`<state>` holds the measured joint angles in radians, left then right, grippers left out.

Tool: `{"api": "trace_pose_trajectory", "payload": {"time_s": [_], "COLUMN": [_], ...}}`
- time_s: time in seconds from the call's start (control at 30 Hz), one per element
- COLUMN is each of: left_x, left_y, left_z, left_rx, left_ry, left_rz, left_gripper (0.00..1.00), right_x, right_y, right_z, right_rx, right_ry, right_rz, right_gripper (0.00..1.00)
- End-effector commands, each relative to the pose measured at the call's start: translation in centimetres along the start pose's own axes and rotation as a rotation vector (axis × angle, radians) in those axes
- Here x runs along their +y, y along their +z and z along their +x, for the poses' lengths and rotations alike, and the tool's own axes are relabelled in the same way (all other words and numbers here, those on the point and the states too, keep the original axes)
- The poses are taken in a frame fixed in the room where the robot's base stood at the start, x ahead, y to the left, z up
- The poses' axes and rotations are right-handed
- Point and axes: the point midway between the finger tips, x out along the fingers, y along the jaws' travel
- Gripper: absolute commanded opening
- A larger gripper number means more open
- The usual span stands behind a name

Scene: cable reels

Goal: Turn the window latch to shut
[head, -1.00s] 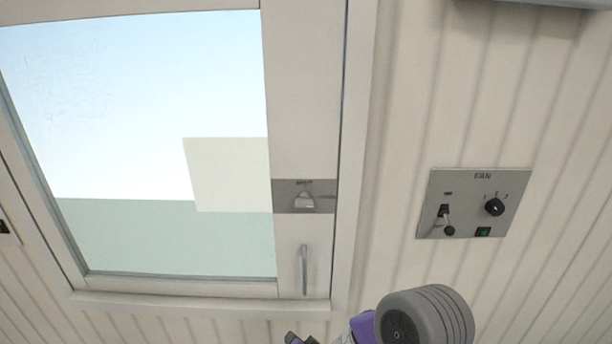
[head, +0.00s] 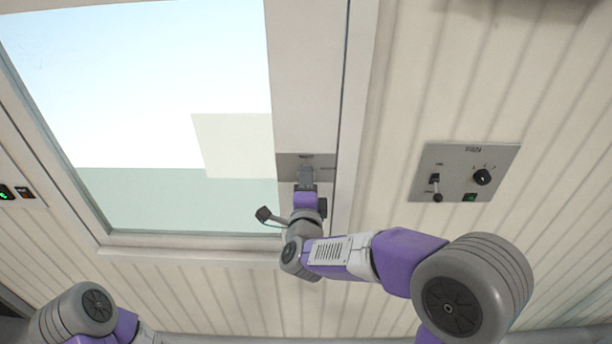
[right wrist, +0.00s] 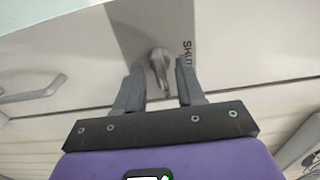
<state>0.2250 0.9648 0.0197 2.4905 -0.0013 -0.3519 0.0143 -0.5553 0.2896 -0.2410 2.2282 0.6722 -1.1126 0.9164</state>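The window latch (right wrist: 160,66) is a small grey metal lever on a grey plate (head: 326,160) on the window frame. In the right wrist view its lever hangs toward my gripper, and the word "SHUT" is printed on the plate to its right. My right gripper (right wrist: 158,70) is open, one finger on each side of the lever; I cannot tell whether they touch it. In the head view my right gripper (head: 306,175) is in front of the latch and hides most of it. My left arm shows at lower left, but its gripper is not in view.
The window pane (head: 140,100) is left of the latch. A bar handle (right wrist: 30,95) on the frame shows in the right wrist view. A fan panel (head: 462,172) with switches is on the ribbed wall to the right. Another small panel (head: 12,193) is at far left.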

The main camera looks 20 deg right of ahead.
Motion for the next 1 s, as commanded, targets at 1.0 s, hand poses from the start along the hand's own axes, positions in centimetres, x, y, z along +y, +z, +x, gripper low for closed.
{"api": "trace_pose_trajectory", "payload": {"time_s": [1.0], "left_x": [0.03], "left_y": [-0.01], "left_z": [-0.07], "left_rx": [0.0], "left_ry": [0.0], "left_rz": [0.0], "left_gripper": [0.37], "right_x": [0.08], "right_y": [0.01], "right_z": [1.21], "right_rx": [-0.002], "right_ry": [0.0], "right_rz": [-0.052], "right_gripper": [0.0]}}
